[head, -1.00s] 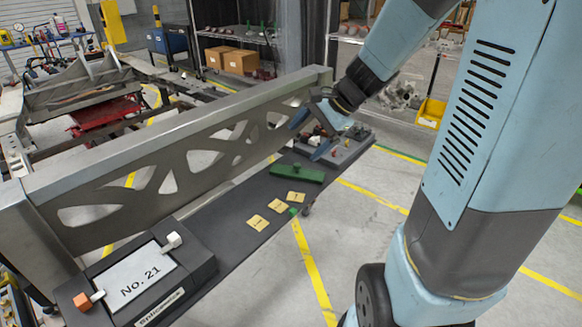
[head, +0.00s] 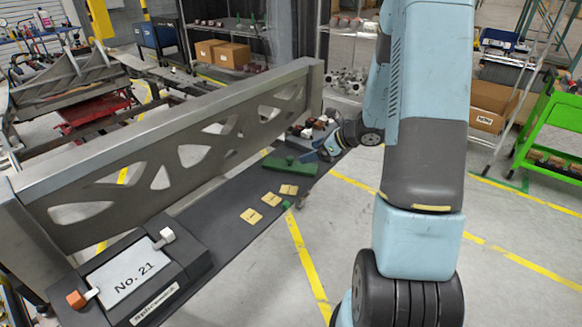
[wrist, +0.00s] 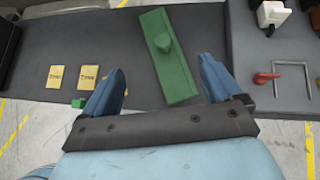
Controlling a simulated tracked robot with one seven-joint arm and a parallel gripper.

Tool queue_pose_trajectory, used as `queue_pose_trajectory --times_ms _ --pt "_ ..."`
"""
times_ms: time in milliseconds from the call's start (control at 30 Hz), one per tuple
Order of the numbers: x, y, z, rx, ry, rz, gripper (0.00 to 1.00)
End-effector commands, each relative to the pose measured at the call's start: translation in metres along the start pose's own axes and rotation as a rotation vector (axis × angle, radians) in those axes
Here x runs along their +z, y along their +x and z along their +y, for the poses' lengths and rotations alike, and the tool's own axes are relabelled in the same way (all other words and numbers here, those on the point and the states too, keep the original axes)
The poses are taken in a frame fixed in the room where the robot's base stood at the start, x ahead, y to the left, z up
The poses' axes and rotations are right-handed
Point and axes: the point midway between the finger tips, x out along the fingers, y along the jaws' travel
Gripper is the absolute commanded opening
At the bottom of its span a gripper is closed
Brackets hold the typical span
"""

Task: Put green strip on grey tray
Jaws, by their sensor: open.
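The green strip (head: 290,166) lies flat on the dark grey bench top (head: 225,232). In the wrist view the green strip (wrist: 176,72) is a long bar with a raised knob on it, slightly tilted. My gripper (wrist: 162,70) is open and empty, with one blue finger on each side of the strip's near end; whether it is at the strip's height I cannot tell. In the head view my gripper (head: 326,150) is beside the strip's right end, partly hidden by my arm. A lighter grey tray-like surface (wrist: 288,88) adjoins the bench at right in the wrist view.
The grey surface carries a black-and-white switch (wrist: 270,14), a red lever (wrist: 265,77) and a metal handle (wrist: 292,67). Yellow tags (head: 271,199) and a small green block (wrist: 78,103) lie nearby. A tall metal beam (head: 180,125) runs along the bench's far side.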

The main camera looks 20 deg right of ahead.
Motion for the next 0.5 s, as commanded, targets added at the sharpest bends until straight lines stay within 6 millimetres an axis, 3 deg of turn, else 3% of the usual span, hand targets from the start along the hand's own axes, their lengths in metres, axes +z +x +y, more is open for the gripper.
queue_pose_trajectory --times_ms 300,500 --pt "0.0 0.055 0.001 0.004 -0.001 0.001 0.92" --pt "0.001 0.074 0.0 0.002 -0.002 0.0 0.92"
